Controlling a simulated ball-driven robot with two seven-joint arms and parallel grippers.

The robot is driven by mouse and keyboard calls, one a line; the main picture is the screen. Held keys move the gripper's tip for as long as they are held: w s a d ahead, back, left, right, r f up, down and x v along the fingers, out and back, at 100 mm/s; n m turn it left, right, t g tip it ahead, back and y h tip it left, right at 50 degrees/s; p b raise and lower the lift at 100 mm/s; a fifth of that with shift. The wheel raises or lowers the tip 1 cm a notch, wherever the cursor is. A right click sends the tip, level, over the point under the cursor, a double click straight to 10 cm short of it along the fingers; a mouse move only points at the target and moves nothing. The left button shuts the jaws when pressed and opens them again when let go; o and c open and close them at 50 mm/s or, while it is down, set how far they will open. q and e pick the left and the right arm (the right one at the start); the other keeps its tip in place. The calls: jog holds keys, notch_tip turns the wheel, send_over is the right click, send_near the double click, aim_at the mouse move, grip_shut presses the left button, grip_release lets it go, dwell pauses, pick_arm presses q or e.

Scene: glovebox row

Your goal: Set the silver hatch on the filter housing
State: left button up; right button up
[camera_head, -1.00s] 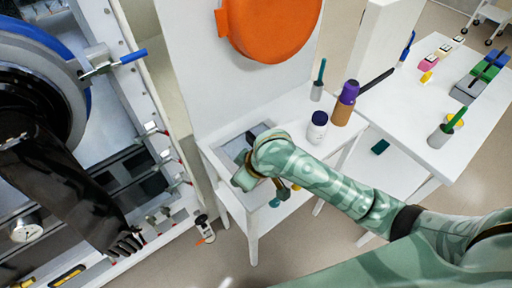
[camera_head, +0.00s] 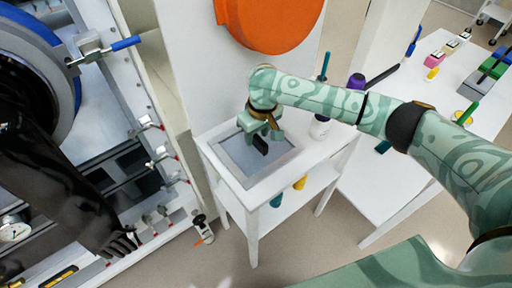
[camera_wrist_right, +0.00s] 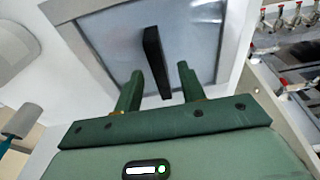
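The silver hatch (camera_head: 275,157) is a flat grey square plate with an upright black bar handle (camera_head: 260,145). It lies on the small white table at the centre; in the right wrist view the plate (camera_wrist_right: 110,40) has a paler frame around it. My right gripper (camera_head: 264,132) is above the plate at the handle. In the wrist view its two green fingers (camera_wrist_right: 160,93) are apart, with the handle's near end between them and gaps on both sides. I cannot tell which part is the filter housing. My left gripper is not in view.
A large orange round cover (camera_head: 270,22) is on the white wall panel behind. A glovebox with a black glove (camera_head: 45,190) is at left. Another white table (camera_head: 400,100) is at right.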

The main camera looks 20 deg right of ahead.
jog(key=shift+w+a+f+b, duration=0.1)
jog(key=shift+f+b, duration=0.05)
jog(key=shift+f, duration=0.45)
jog(key=shift+w+f+b, duration=0.1)
jog(key=shift+f+b, duration=0.05)
jog(key=shift+f, duration=0.45)
jog(key=shift+r, duration=0.15)
jog(key=shift+p, duration=0.35)
grip_shut()
